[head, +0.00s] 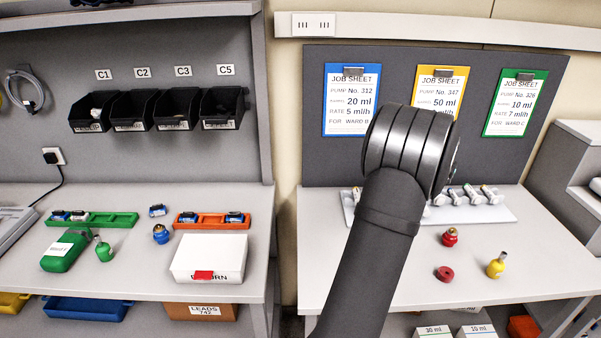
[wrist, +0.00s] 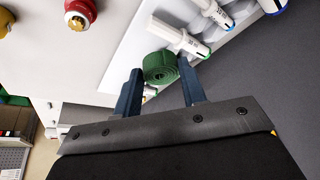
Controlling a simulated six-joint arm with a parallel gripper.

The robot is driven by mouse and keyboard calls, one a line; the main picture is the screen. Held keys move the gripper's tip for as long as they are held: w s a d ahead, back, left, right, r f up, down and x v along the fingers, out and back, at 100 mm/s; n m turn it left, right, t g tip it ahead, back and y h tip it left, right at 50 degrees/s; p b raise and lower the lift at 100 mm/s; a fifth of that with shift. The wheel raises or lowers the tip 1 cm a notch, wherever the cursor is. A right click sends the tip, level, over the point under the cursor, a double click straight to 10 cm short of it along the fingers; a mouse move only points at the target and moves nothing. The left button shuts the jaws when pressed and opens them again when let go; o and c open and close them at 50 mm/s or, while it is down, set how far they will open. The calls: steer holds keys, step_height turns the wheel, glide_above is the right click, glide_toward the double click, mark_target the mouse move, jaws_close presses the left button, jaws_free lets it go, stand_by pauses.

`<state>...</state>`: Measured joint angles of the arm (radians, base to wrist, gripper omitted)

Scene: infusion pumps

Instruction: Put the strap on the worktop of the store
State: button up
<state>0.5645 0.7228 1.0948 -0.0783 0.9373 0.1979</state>
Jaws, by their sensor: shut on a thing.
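A rolled green strap (wrist: 160,66) sits between the two blue fingertips of my gripper (wrist: 159,80) in the wrist view. My gripper is shut on it, near the white tray of syringes on the right worktop. In the head view my dark arm hides the gripper and the strap. The left worktop (head: 140,279) lies below the wall with the black bins; the right worktop (head: 385,283) lies below the job sheets. No label shows which one belongs to the store.
A white tray (head: 507,214) holds several syringes at the back of the right worktop. The left worktop holds a white box (head: 208,254), a green pouch (head: 65,251) and trays.

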steer(key=w+a+r+n+t+y, duration=0.1)
steer(key=w+a+n, duration=0.15)
steer(key=a, duration=1.85)
steer(key=w+a+n+y, duration=0.15)
steer(key=a+n, duration=0.25)
steer(key=a, duration=1.6)
steer(key=n+y, duration=0.3)
steer(key=n, duration=0.4)
glide_above(129, 266)
steer(key=s+d, duration=0.1)
steer(key=d, duration=0.1)
steer(key=shift+h, duration=0.25)
steer(key=f, duration=0.6)
steer(key=shift+a+f, duration=0.25)
steer(key=shift+f, duration=0.1)
steer(key=shift+s+a+f, duration=0.15)
steer(key=shift+a+f, duration=0.2)
steer(key=shift+a, duration=0.1)
steer(key=shift+f, duration=1.9)
steer(key=shift+f, duration=0.15)
